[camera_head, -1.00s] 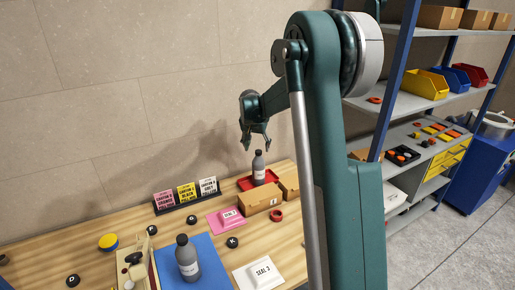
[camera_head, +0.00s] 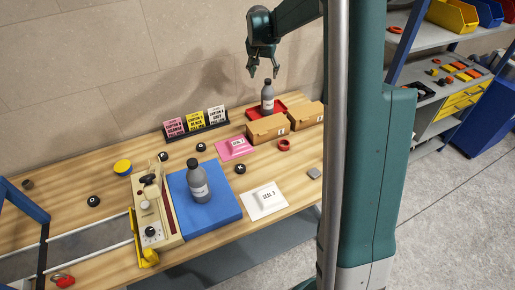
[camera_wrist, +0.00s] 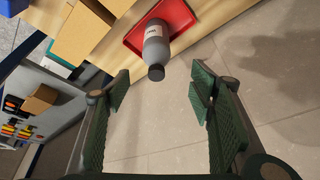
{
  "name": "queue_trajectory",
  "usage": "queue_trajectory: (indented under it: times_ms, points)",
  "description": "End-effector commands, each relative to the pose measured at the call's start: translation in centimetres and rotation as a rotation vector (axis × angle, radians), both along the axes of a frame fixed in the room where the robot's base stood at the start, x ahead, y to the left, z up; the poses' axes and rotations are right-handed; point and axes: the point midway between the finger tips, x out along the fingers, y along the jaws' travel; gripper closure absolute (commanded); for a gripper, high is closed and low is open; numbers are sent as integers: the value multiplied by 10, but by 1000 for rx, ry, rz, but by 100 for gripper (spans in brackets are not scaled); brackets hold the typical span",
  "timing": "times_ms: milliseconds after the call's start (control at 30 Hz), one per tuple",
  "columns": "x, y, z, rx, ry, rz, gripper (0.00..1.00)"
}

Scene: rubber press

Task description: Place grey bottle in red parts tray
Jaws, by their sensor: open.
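A grey bottle (camera_head: 267,96) with a dark cap stands upright in the red parts tray (camera_head: 283,107) at the back right of the bench. My gripper (camera_head: 264,73) is open and empty, above the bottle and apart from it. In the wrist view the bottle (camera_wrist: 156,46) in the tray (camera_wrist: 184,14) lies beyond the open fingers (camera_wrist: 160,95). A second grey bottle (camera_head: 197,181) with a dark cap stands upright on the blue mat (camera_head: 226,209) near the middle of the bench.
Cardboard boxes (camera_head: 268,129) stand in front of the red tray. A sealing machine (camera_head: 152,205) stands left of the blue mat. A pink packet (camera_head: 236,147), a white packet (camera_head: 264,200) and a red ring (camera_head: 284,145) lie nearby. Upright cards (camera_head: 196,123) stand at the back.

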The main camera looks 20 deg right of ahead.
Motion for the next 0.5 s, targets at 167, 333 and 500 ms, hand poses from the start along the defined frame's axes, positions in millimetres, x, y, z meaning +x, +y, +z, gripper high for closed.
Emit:
queue_trajectory:
  times_ms: [167,333,500]
  points:
    - [-29,25,28,-4,-11,51,46]
    - [-58,49,50,-8,-22,100,46]
    - [-88,71,70,-12,-34,148,46]
